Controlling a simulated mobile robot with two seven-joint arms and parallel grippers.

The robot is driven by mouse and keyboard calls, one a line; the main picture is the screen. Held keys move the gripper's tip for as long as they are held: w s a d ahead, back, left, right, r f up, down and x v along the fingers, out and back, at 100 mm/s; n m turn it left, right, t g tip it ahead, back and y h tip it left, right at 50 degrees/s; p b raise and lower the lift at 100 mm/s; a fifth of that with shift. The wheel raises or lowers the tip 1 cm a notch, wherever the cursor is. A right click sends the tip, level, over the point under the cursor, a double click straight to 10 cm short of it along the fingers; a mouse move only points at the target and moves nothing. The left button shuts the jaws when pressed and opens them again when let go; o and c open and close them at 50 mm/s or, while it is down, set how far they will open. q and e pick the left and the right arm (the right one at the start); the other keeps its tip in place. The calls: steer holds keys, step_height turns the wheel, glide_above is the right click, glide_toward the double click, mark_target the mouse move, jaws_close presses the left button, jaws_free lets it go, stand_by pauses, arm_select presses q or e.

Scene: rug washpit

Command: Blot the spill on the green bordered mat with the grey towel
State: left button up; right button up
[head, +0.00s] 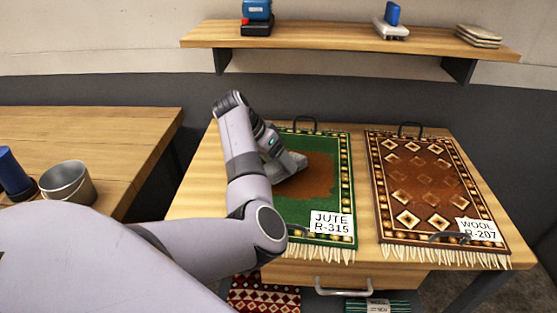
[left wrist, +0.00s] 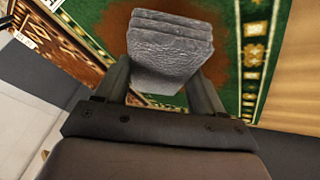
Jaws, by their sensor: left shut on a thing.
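The green bordered mat (head: 335,205), labelled JUTE R-315, lies on the wooden table in the head view. A brown spill (head: 318,178) covers part of its green middle. My left gripper (head: 287,164) is over the mat's left side, at the left edge of the spill. In the left wrist view my left gripper (left wrist: 165,85) is shut on the folded grey towel (left wrist: 170,45), with a finger on each side. Green and brown mat surface shows behind the towel. I cannot tell whether the towel touches the mat. My arm hides the mat's left border. My right gripper is not in view.
A brown patterned mat (head: 430,188), labelled WOOL R-207, lies to the right on the same table. A metal bucket (head: 68,184) stands on the left bench (head: 95,125). A shelf (head: 340,38) with small items hangs behind. A drawer handle (head: 343,291) sticks out in front.

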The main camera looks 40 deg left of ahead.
arm_select(q)
steer(key=shift+f+b, duration=0.3)
steer(key=shift+f, duration=0.6)
stand_by(1.7)
steer(key=shift+r, duration=0.1)
step_height(320, 180, up, 7)
steer(key=p, duration=0.8)
